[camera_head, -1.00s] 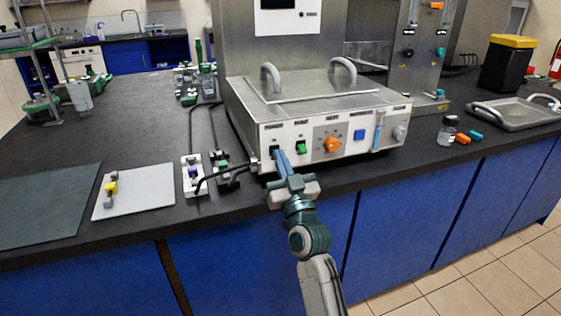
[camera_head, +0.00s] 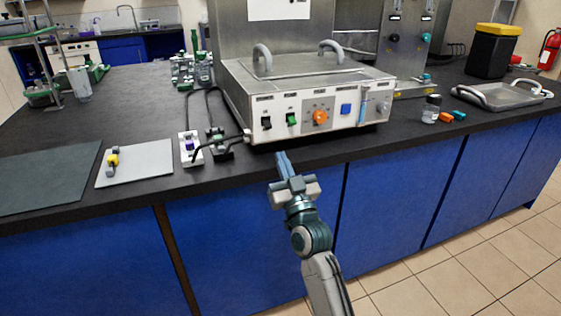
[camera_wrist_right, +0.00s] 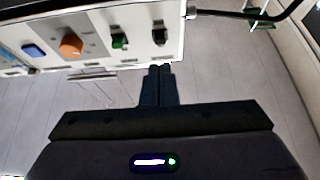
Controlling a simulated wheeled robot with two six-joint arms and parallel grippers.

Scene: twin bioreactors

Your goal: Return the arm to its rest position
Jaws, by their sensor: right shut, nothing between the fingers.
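My right gripper (camera_head: 283,160) is in front of the steel device (camera_head: 307,112), just past the counter's front edge. Its blue fingers are shut together with nothing between them. They point toward the front panel but stand apart from it. In the right wrist view the shut gripper (camera_wrist_right: 158,72) shows dark below the panel with its black switch (camera_wrist_right: 159,34), green switch (camera_wrist_right: 119,41) and orange knob (camera_wrist_right: 71,45). My left gripper is not in view.
The dark counter (camera_head: 135,88) has a grey mat (camera_head: 148,172) at the left. A small bottle (camera_head: 431,108) and a metal tray (camera_head: 505,98) are at the right. Cables run beside the device. Tiled floor (camera_head: 455,245) lies open in front of the blue cabinets.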

